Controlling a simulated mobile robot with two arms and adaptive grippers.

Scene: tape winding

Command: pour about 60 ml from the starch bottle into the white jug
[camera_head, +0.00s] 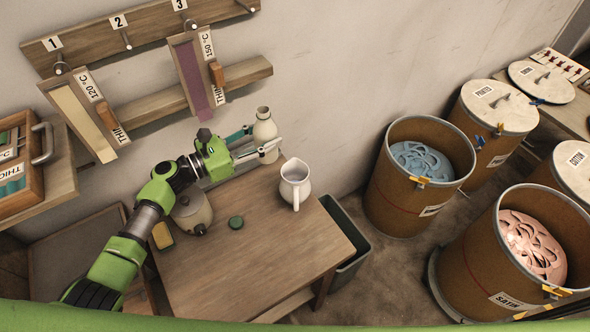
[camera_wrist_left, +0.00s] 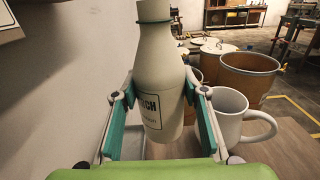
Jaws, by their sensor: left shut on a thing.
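The starch bottle (camera_head: 264,130) is cream-coloured with a narrow neck and part of a label reading "CH" in the wrist view (camera_wrist_left: 158,85). My left gripper (camera_head: 256,141) is shut on the bottle's body, with a finger on each side. The bottle looks close to upright, near the wall at the table's back edge; whether it touches the table I cannot tell. The white jug (camera_head: 294,186) stands upright on the table to the right of the bottle, apart from it; its handle shows in the left wrist view (camera_wrist_left: 229,115). My right gripper is out of view.
A green cap (camera_head: 236,222) lies on the wooden table (camera_head: 265,255). A dark bin (camera_head: 350,235) is beside the table's right edge. Large drums (camera_head: 418,170) stand to the right. The table's front is clear.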

